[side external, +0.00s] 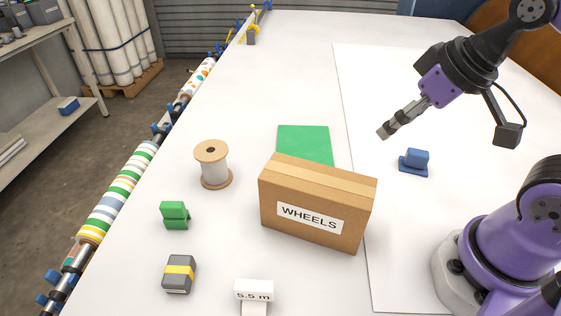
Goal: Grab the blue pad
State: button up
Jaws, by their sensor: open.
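The blue pad (415,161) is a small blue block on a flat blue base, sitting on the white table to the right of the cardboard box. My gripper (384,133) is in the air above the table, up and to the left of the blue pad in the picture. It is open with nothing seen between its fingers, and it is apart from the pad. The fingers overlap in this view, so the gap between them is hard to see.
A cardboard box (318,205) labelled WHEELS stands near a green sheet (304,144). A spool (212,165), a green block (174,215), a grey-yellow block (179,274) and a 5.5 m sign (254,291) are further left. The table around the pad is clear.

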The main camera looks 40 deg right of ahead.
jog(key=m+g, duration=0.5)
jog(key=m, duration=2.3)
send_over(419, 152)
jog(key=f, duration=0.4)
jog(key=shift+w+a+f, duration=0.3)
jog(key=shift+w+f, duration=0.05)
jog(key=shift+f, duration=0.05)
jog(key=shift+d+f+m+g, duration=0.25)
jog(key=shift+m+g, duration=0.05)
jog(key=shift+m, duration=0.4)
jog(key=f, duration=1)
jog(key=shift+s+d+f, duration=0.1)
jog(key=shift+s, duration=0.25)
grip_shut()
